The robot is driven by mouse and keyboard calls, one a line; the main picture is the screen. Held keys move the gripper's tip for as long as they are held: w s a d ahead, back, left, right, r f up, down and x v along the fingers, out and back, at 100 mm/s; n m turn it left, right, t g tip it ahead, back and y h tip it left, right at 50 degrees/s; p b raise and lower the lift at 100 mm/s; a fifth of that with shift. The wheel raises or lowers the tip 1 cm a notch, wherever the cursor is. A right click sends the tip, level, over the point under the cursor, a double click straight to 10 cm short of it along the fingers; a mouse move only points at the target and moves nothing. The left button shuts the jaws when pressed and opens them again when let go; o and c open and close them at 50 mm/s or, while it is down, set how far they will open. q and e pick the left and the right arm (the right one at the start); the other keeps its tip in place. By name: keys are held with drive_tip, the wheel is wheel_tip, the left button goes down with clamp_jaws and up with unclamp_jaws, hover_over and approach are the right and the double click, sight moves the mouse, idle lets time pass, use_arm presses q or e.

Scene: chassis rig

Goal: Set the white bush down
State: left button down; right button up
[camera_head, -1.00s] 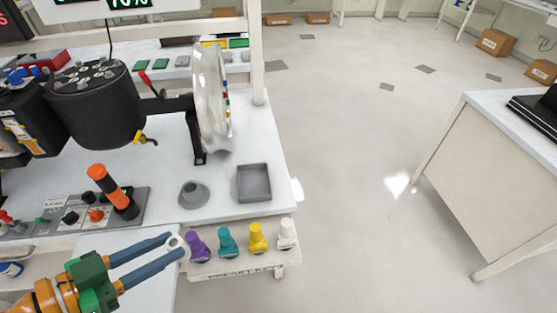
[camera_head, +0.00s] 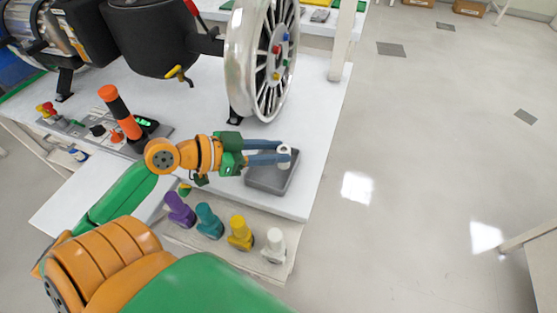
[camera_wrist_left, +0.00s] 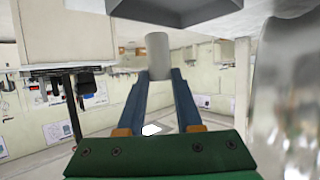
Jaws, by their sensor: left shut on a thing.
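The white bush (camera_head: 284,151) is a small pale ring-ended cylinder. My left gripper (camera_head: 282,155) is shut on it, with its blue fingers pointing right across the bench. In the head view the bush shows over the far part of the square grey tray (camera_head: 268,184). In the left wrist view the bush (camera_wrist_left: 158,56) stands out from between the fingertips (camera_wrist_left: 160,75), close to the grey tray (camera_wrist_left: 186,15) at the top edge. I cannot tell whether it touches the tray. My right gripper is not in view.
A spoked wheel (camera_head: 262,60) rises behind the gripper. An orange-black post (camera_head: 119,112) stands left. Open floor lies right.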

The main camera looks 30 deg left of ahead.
use_arm(q)
drive_tip(key=shift+w+f, duration=0.35)
drive_tip(key=shift+w, duration=0.05)
drive_tip(key=f, duration=0.3)
drive_tip(key=shift+w+a+f, duration=0.1)
drive_tip(key=shift+w+f, duration=0.1)
drive_tip(key=shift+f, duration=0.15)
drive_tip(key=shift+b, duration=0.35)
drive_tip(key=shift+f, duration=0.2)
drive_tip(key=c, duration=0.6)
unclamp_jaws()
drive_tip(key=shift+r, duration=0.1)
